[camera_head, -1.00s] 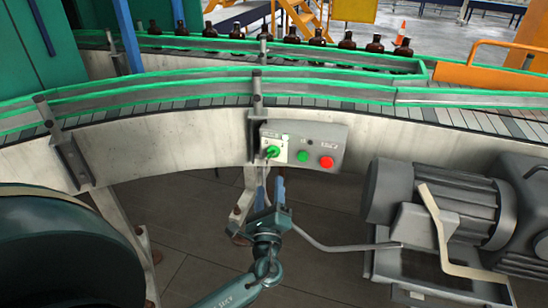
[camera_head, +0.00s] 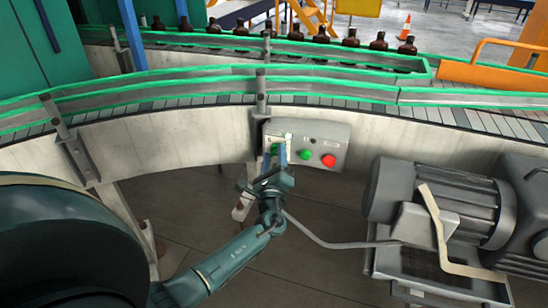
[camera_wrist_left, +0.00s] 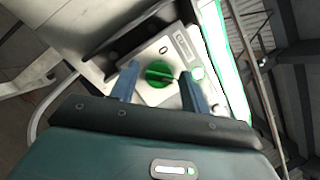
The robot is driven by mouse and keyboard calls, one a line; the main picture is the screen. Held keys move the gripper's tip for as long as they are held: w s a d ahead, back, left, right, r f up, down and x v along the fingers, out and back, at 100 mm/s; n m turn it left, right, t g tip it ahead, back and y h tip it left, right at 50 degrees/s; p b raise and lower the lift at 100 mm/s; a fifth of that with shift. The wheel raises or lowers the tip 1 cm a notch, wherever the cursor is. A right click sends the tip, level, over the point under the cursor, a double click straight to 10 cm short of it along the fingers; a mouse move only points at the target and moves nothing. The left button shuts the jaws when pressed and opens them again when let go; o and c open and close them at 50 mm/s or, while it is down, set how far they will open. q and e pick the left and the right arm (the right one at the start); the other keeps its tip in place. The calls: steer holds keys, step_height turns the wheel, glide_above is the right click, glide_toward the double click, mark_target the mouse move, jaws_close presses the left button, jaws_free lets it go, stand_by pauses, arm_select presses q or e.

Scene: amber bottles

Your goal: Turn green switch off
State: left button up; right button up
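The green rotary switch (camera_wrist_left: 160,73) sits on the white plate at the left end of the grey control box (camera_head: 328,134). In the head view the switch (camera_head: 275,149) is partly hidden by my left gripper (camera_head: 274,156). My left gripper is open, with its two blue fingers on either side of the switch knob. It also shows in the left wrist view (camera_wrist_left: 160,88), where a gap shows between each finger and the knob. I cannot tell how close the fingertips are to the plate. My right gripper is not in view.
A green button (camera_head: 305,154) and a red button (camera_head: 328,160) are on the same box, right of the switch. A motor (camera_head: 440,208) stands at lower right. The curved conveyor (camera_head: 180,140) runs behind, with amber bottles (camera_head: 321,35) beyond.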

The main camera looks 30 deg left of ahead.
arm_select(q)
steer(key=c, duration=0.8)
